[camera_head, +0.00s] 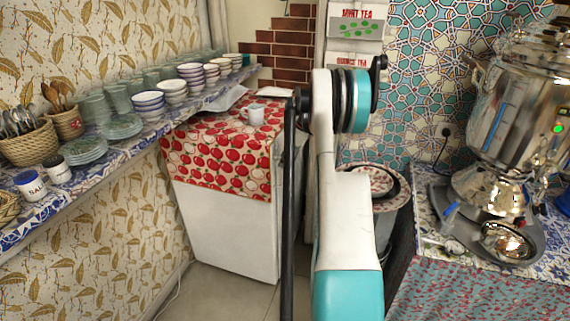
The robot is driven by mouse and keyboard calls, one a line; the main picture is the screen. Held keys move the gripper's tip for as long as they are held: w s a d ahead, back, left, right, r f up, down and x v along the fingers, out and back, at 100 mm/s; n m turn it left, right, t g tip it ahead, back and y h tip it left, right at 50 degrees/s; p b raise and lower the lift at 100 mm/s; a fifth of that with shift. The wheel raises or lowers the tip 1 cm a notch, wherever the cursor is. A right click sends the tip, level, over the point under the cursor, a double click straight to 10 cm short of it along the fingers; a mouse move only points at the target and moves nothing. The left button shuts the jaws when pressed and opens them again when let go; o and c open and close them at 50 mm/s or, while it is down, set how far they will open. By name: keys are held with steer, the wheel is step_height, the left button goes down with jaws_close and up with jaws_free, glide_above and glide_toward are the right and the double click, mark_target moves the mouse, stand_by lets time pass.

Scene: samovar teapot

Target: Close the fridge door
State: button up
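The fridge (228,235) is a low white box left of centre, standing on the floor against the patterned wall. A red cloth with an apple-like print (215,160) covers its top and hangs over the upper part of the white face toward me. My white and teal arm rises in front of the fridge's right side and hides part of it. I cannot tell which face is the door or how far it stands open. My gripper is not visible in this view.
A tiled shelf (98,150) with bowls, glasses and baskets runs along the left wall. A white cup (257,114) stands on the fridge cloth. A shiny samovar (505,150) stands on the counter at right. Some bare floor (225,290) shows before the fridge.

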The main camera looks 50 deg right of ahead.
steer(key=v, duration=0.9)
steer(key=shift+s+d+r, duration=0.15)
steer(key=shift+s+r, duration=0.05)
steer(key=shift+r, duration=0.15)
